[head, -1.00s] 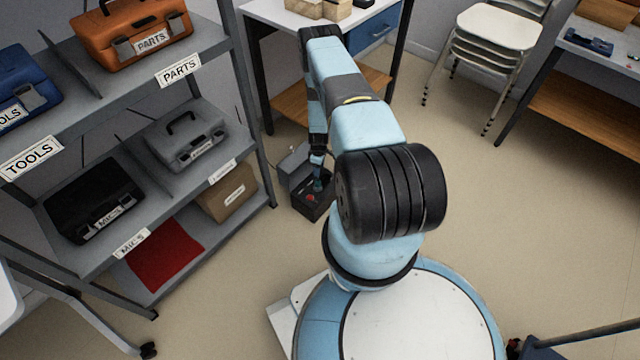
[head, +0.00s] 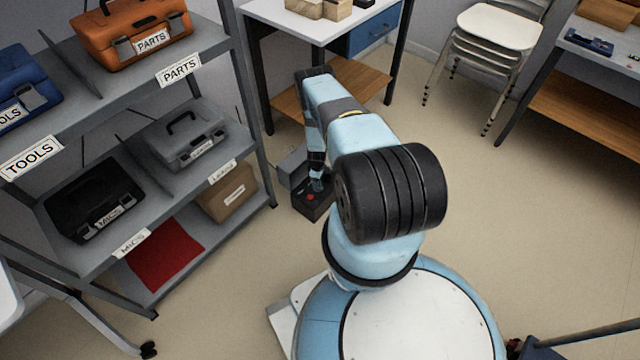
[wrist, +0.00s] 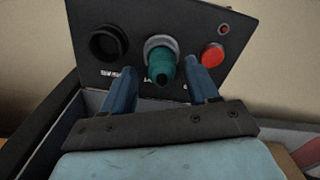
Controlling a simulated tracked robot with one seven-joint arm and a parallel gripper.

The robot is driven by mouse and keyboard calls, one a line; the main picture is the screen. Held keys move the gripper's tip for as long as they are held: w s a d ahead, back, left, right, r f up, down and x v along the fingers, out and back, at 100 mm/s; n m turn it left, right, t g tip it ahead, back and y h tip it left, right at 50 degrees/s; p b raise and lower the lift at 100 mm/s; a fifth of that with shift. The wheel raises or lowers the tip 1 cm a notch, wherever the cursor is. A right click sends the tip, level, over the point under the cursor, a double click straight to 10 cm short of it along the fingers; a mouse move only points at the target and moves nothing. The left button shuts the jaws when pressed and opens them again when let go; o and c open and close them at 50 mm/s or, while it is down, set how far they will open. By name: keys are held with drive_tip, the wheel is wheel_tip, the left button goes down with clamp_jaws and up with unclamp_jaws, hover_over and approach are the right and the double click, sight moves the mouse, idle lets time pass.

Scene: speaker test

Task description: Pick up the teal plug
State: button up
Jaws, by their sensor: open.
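The teal plug (wrist: 161,66) sits in a grey ring on a black panel (wrist: 125,22) in the wrist view. My gripper (wrist: 165,78) is open, with one blue finger on each side of the plug. I cannot tell whether either finger touches it. In the head view the black box (head: 313,207) with the panel stands on the floor, and my gripper (head: 317,182) is at its top. The plug is too small and too covered there to make out.
An empty round black socket (wrist: 108,43) is left of the plug, and a red button (wrist: 212,55) is to its right. A shelf unit (head: 262,170) with cases stands left of the box. A table (head: 300,22) is behind; open floor (head: 500,200) lies to the right.

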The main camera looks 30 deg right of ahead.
drive_tip(key=shift+f, duration=0.6)
clamp_jaws()
idle(0.3)
